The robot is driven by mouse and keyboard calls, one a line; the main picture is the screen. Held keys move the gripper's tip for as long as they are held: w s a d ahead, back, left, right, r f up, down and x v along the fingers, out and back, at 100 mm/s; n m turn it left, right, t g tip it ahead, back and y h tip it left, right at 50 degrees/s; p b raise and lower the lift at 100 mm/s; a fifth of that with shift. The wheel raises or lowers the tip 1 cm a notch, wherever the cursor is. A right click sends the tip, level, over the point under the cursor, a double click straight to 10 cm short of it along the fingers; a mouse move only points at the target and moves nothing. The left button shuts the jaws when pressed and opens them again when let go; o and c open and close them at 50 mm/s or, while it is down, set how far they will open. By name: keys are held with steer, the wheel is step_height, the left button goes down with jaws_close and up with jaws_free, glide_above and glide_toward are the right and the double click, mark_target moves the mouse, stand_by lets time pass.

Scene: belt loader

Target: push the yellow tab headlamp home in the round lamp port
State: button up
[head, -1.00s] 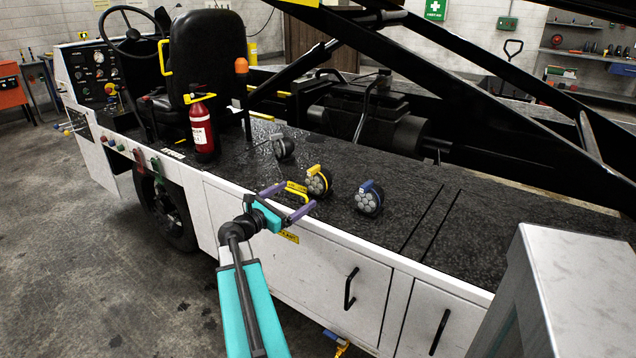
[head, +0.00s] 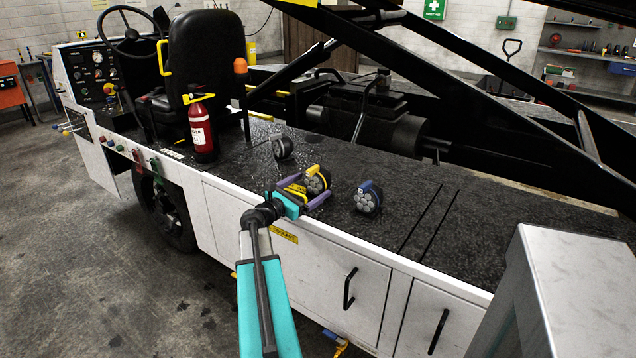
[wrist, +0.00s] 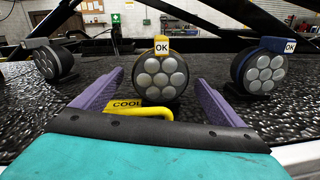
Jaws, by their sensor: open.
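The yellow tab headlamp (head: 317,180) stands on the black deck of the loader, its round lens cluster facing my gripper. It also shows in the wrist view (wrist: 160,75), with a yellow tab marked OK on top. My gripper (head: 305,192) is open, its two purple fingers (wrist: 160,92) pointing at the headlamp, one to each side of its lower front. I cannot tell whether the fingers reach past its face. Nothing is held. I cannot make out the round lamp port in these views.
A blue tab headlamp (head: 367,197) stands to the right and a grey tab headlamp (head: 282,148) to the left behind. A red extinguisher (head: 201,130) stands by the seat (head: 207,60). Black lift arms slope overhead. The deck right of the blue lamp is clear.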

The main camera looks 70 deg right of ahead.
mark_target(319, 181)
steer(key=shift+d, duration=0.1)
steer(key=shift+p+x, duration=0.3)
steer(key=shift+x, duration=2.25)
steer(key=shift+s, duration=0.1)
steer(key=shift+r, duration=0.1)
steer(key=c, duration=1.4)
steer(key=shift+r, duration=0.1)
